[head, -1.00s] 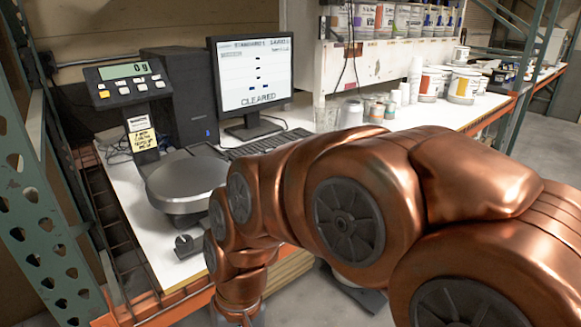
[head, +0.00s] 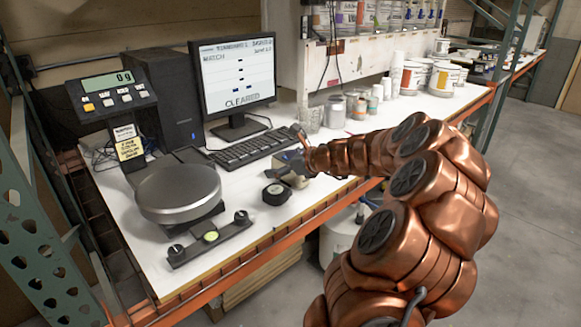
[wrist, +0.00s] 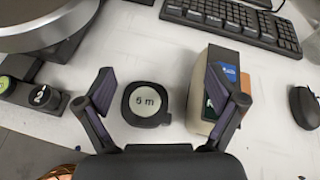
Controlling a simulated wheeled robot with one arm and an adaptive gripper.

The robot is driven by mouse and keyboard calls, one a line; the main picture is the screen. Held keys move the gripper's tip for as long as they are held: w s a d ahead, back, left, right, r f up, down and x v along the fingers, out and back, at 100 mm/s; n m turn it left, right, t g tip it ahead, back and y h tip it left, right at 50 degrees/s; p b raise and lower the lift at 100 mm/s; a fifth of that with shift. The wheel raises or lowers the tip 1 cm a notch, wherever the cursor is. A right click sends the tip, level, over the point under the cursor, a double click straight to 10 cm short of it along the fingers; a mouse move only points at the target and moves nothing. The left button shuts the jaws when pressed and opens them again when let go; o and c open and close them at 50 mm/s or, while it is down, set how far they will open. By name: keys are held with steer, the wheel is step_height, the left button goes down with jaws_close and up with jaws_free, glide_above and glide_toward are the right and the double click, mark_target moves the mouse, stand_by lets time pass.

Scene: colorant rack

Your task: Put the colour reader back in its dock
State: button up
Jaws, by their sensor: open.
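My gripper (wrist: 164,84) is open in the wrist view, with its two dark fingers spread wide. A round-cornered black piece marked "5 m" (wrist: 147,103), which looks like a tape measure, lies on the table between them; it also shows in the head view (head: 276,194). A beige box-shaped piece with a dark and blue top (wrist: 197,92) stands just right of it, partly hidden behind the right finger. It may be the colour reader, but I cannot tell for sure. A black bar with two knobs and a green disc (head: 232,229) lies before the scale; whether it is the dock is unclear.
The scale's round pan (head: 178,190) stands at the left. The keyboard (head: 250,147) lies behind my gripper, and a mouse (wrist: 304,107) lies at the right. Cups and tins (head: 335,112) stand farther back. The white table's front edge (head: 300,218) is near.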

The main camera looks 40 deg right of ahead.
steer(key=d+m, duration=0.1)
steer(key=d, duration=0.1)
steer(key=s+d+m+h, duration=0.1)
steer(key=d, duration=0.2)
steer(key=s+d+f+m+h, duration=0.1)
steer(key=d, duration=0.2)
steer(key=shift+s+d+m+t, duration=0.1)
steer(key=shift+s+m+t, duration=0.2)
steer(key=shift+m, duration=0.1)
steer(key=shift+w+d+f, duration=0.1)
steer(key=shift+w, duration=0.1)
steer(key=shift+p+x, duration=0.3)
steer(key=shift+x, duration=0.5)
steer(key=shift+p+x, duration=0.65)
steer(key=shift+x, duration=2.2)
steer(key=shift+d, duration=0.1)
steer(key=shift+c, duration=0.2)
jaws_close()
